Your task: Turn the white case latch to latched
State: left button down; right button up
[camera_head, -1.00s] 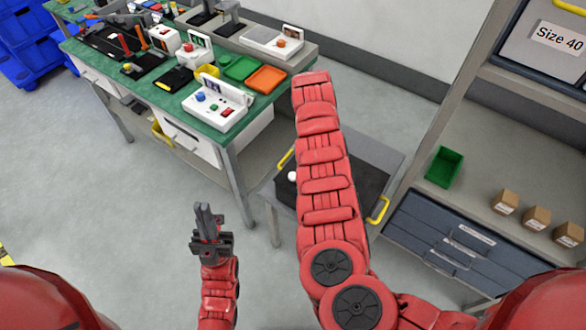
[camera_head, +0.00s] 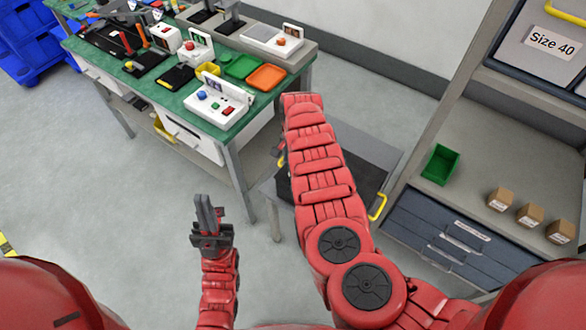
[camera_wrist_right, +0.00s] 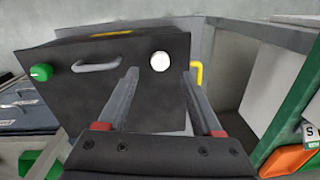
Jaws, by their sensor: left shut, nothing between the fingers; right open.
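The white case latch (camera_wrist_right: 160,61) shows in the right wrist view as a round white knob on the front of a dark case (camera_wrist_right: 60,85). I cannot tell its turned position. My right gripper (camera_wrist_right: 161,76) is open, its two fingers reaching toward the case front, with the white latch seen just beyond and between the tips. I cannot tell whether they touch it. In the head view my right arm hides that gripper and the latch. My left gripper (camera_head: 206,208) is shut and empty, over open floor in the head view.
A green knob (camera_wrist_right: 41,72) and a grey handle (camera_wrist_right: 100,64) are on the same case front. A green-topped workbench (camera_head: 150,90) with several devices stands at the upper left. A shelf with a green bin (camera_head: 441,164) and small boxes is at the right.

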notch_tip(320, 180, down, 6)
jog(key=shift+w+a+r+b, duration=0.1)
jog(key=shift+r+b, duration=0.05)
jog(key=shift+b, duration=0.9)
grip_shut()
